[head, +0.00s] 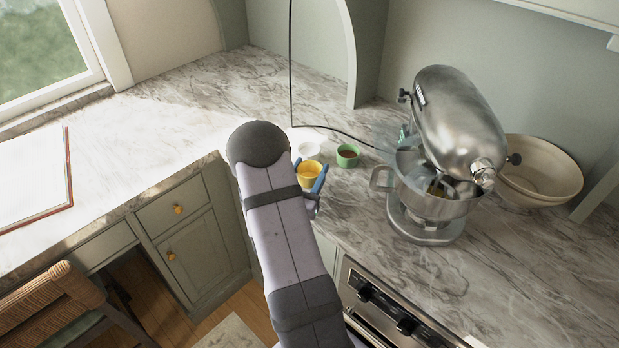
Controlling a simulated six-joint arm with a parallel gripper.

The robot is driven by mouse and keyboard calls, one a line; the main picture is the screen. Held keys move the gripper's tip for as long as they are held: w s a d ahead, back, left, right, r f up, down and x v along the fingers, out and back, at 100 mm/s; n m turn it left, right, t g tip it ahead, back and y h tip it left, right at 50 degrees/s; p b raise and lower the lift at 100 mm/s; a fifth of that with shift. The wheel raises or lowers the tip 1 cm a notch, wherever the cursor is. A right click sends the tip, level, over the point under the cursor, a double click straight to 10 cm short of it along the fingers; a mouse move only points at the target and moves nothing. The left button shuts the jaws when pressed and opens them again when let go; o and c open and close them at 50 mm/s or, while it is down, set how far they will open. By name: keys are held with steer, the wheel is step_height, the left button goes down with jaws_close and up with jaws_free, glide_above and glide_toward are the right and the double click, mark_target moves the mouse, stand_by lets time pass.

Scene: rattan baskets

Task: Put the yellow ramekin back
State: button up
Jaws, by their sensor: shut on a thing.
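The yellow ramekin (309,174) is near the middle of the head view, at the counter's inner corner, just beyond my arm. My gripper (311,177) has blue fingers on either side of it and is shut on it. The ramekin looks upright; whether it touches the counter cannot be told. A white ramekin (309,149) sits just behind it. A green ramekin (347,155) with dark brown contents stands to its right. My arm hides part of the counter to the left of the gripper.
A steel stand mixer (455,120) with a metal bowl stands right of the ramekins, with a cream bowl (540,170) behind it. A black cord (291,70) runs down the wall and across the marble counter (190,100). The counter's left stretch is largely clear.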

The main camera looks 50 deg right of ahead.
mark_target(305, 186)
steer(key=shift+f, duration=1.55)
steer(key=shift+f, duration=0.2)
steer(key=o, duration=1.1)
steer(key=shift+r, duration=0.2)
steer(key=shift+s+a+f, duration=0.1)
steer(key=shift+s+a, duration=0.05)
steer(key=shift+a, duration=0.25)
steer(key=b+v, duration=0.3)
steer(key=v, duration=0.8)
